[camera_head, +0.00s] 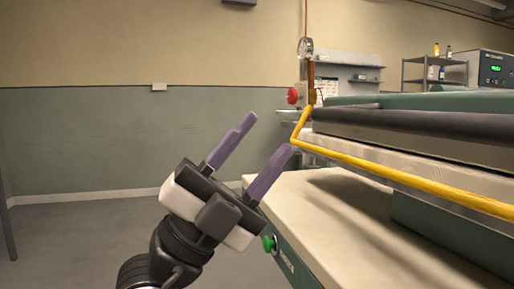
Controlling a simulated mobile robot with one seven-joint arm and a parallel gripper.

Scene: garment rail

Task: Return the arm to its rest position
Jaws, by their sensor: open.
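My gripper (260,147) shows in the head view, left of the middle, with its two purple fingers spread apart and nothing between them. It is open and tilted up to the right. The black wrist behind it runs down to the bottom edge. The right finger overlaps the near left corner of a pale work surface (330,225) in the picture; I cannot tell how far apart they are in depth.
A press-like machine with a yellow bar (400,172) and a dark padded edge (430,131) fills the right side. A green knob (268,242) and a red button (292,95) are on its left side. A shelf (428,72) stands behind. The floor (75,235) at left is clear.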

